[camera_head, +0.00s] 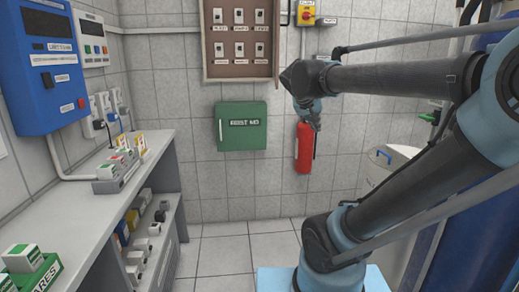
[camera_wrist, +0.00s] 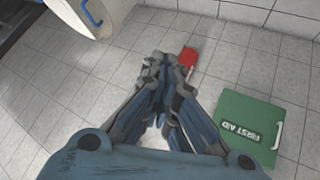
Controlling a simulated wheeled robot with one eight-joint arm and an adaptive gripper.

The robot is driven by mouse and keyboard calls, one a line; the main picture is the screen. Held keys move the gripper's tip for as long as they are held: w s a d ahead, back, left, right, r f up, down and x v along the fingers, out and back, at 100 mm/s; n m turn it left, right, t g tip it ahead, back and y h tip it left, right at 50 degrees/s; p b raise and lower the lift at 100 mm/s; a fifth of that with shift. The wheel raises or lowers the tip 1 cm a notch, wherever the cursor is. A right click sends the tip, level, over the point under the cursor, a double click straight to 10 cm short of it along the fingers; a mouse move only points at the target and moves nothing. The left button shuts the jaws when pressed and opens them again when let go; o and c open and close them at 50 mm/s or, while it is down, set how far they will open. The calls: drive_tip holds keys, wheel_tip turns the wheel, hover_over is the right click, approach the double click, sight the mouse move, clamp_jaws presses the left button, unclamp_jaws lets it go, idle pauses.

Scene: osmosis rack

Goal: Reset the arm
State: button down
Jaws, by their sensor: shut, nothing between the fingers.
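My arm reaches in from the right in the head view, with its end hanging over the floor area before the back wall. My gripper (camera_head: 314,122) points downward there, in front of the red fire extinguisher in the picture. In the wrist view my gripper (camera_wrist: 168,60) has its fingers together, with nothing between them. It is apart from every surface I can see. The fingertips partly cover the view of the red extinguisher (camera_wrist: 188,57).
A grey bench (camera_head: 88,215) with boxes runs along the left wall. A green first aid box (camera_head: 241,126) and an open panel cabinet (camera_head: 240,71) hang on the back wall. The extinguisher (camera_head: 304,150) hangs beside them. A whitish drum (camera_head: 396,160) stands right. The middle floor is clear.

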drive_tip(key=s+a+f+n+g+y, duration=0.1)
drive_tip(key=s+f+g+y, duration=0.4)
drive_tip(key=s+f, duration=1.5)
wheel_tip(320, 180, down, 4)
drive_tip(key=shift+s+a+f+n, duration=0.25)
drive_tip(key=shift+n, duration=0.25)
drive_tip(key=shift+w+f, duration=0.2)
drive_tip(key=shift+w, duration=0.3)
drive_tip(key=shift+a, duration=0.1)
